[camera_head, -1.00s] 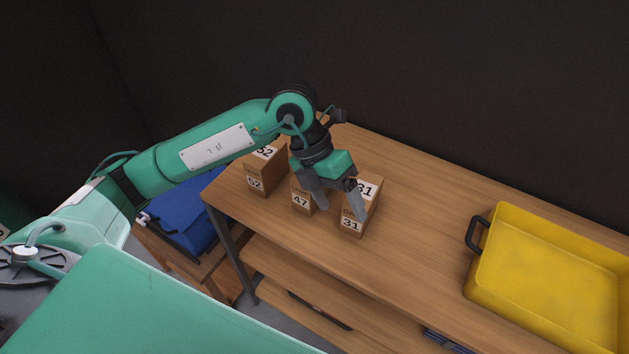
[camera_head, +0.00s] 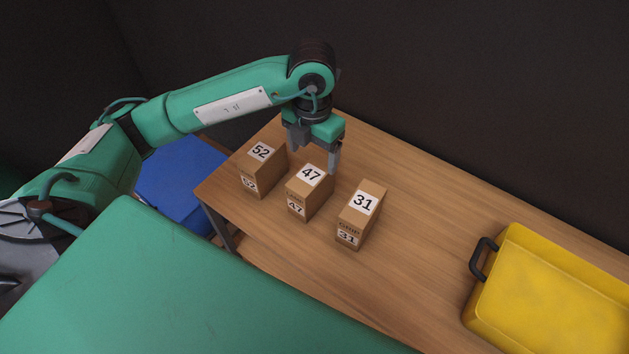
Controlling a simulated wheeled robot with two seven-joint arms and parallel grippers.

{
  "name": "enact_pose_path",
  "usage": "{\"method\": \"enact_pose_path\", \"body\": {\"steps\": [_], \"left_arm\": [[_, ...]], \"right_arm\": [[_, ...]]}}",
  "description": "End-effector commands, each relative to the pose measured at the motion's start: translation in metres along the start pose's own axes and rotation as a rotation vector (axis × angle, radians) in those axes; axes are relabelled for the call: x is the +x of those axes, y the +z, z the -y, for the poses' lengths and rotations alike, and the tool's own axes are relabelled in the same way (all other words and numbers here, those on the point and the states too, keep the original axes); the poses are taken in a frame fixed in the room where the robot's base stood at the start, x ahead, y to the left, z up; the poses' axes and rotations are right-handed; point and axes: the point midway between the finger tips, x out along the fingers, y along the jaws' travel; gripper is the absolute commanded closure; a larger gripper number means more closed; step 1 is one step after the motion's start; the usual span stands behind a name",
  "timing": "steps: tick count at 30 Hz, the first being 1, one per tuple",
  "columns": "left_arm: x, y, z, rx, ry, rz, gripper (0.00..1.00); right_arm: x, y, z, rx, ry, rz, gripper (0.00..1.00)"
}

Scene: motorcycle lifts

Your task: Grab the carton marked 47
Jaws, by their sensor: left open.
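The carton marked 47 (camera_head: 311,193) is a small brown box with white labels on its top and front. It stands upright on the wooden table (camera_head: 420,240), in the middle of a row of three cartons. My left gripper (camera_head: 314,160) is open and points down at the far side of this carton, with one finger near its far right top corner. I cannot tell whether that finger touches the carton. Nothing shows between the fingers. My right gripper is not in view.
The carton marked 52 (camera_head: 263,170) stands to the left and the carton marked 31 (camera_head: 360,216) to the right, with narrow gaps between. A yellow tray (camera_head: 492,270) with a black handle is at the right. The table between is clear.

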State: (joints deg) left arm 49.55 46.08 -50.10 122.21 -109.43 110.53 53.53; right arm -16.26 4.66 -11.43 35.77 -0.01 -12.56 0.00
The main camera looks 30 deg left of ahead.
Motion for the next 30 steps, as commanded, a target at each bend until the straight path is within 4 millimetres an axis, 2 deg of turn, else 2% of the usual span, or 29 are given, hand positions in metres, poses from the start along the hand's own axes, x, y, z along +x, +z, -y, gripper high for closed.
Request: {"method": "enact_pose_path", "body": {"steps": [4, 8, 14, 19, 25, 30], "left_arm": [[0.03, -0.001, -0.001, -0.002, 0.001, -0.006, 0.22], [0.049, 0.0, 0.0, -0.002, -0.001, -0.003, 0.22], [0.062, 0.0, -0.001, -0.001, -0.001, -0.001, 0.22], [0.079, 0.0, -0.004, -0.002, 0.0, -0.004, 0.22], [0.106, 0.001, -0.005, -0.001, -0.001, -0.002, 0.22], [0.113, 0.002, -0.005, 0.0, -0.001, 0.001, 0.22]], "right_arm": [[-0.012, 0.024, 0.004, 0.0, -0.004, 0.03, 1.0], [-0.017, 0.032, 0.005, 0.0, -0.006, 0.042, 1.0], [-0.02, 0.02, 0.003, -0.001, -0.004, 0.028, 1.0], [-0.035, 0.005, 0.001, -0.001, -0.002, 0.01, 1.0], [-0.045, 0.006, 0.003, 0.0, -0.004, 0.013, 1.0], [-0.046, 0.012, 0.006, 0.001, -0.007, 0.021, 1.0]]}}
